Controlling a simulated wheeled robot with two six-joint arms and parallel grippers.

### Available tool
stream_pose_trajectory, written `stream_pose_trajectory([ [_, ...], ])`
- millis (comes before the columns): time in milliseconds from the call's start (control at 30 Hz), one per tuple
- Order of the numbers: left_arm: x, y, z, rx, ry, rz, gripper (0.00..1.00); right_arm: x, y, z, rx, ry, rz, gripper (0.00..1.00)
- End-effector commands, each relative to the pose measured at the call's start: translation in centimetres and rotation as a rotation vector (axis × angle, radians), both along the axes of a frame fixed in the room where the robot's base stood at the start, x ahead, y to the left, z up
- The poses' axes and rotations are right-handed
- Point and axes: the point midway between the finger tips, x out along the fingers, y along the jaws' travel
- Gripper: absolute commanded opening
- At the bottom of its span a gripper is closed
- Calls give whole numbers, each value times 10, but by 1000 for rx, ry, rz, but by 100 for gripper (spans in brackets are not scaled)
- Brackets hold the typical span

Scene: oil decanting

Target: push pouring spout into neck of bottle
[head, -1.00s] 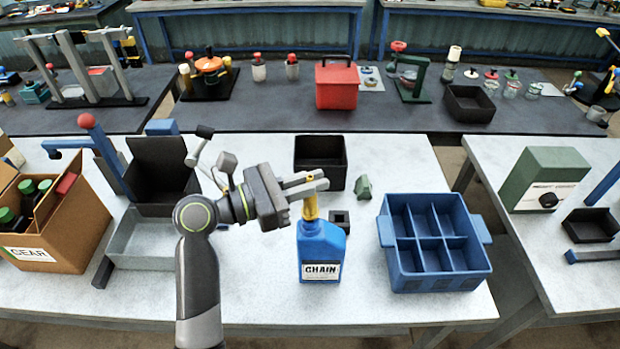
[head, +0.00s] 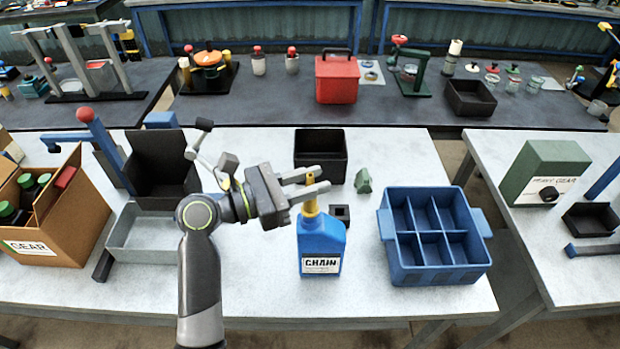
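The blue bottle (head: 321,245) with a CHAIN label stands upright on the pale table. The yellow pouring spout (head: 310,208) stands upright at the bottle's neck; how deep it sits there I cannot tell. My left gripper (head: 322,179) is at the spout's top, above the bottle. Its two fingers are apart, one on either side of the spout's top, and the lower finger partly hides the spout. My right gripper is not in view.
A blue divided crate (head: 437,277) stands right of the bottle. A black bin (head: 321,150), a small green block (head: 363,181) and a small black block (head: 341,214) lie behind. A cardboard box (head: 70,225) and a grey tray (head: 150,248) are at left.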

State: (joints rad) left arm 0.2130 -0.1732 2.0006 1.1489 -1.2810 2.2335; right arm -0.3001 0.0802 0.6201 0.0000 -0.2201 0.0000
Motion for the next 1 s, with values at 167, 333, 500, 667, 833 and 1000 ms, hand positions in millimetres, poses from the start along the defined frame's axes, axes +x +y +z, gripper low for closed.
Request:
stream_pose_trajectory([
  [167, 0, 0, 0, 0, -1, 0, 37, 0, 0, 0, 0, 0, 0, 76],
  [333, 0, 0, 0, 0, -1, 0, 37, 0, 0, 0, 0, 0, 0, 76],
  [500, 0, 1, 0, 1, -2, 0, 37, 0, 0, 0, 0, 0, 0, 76],
  [667, -3, 9, -2, 4, -3, 3, 37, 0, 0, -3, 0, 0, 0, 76],
  [833, -12, 31, -2, 7, -4, 1, 37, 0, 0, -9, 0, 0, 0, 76],
  [1000, -22, 54, -3, 7, -1, 2, 37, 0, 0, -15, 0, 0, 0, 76],
])
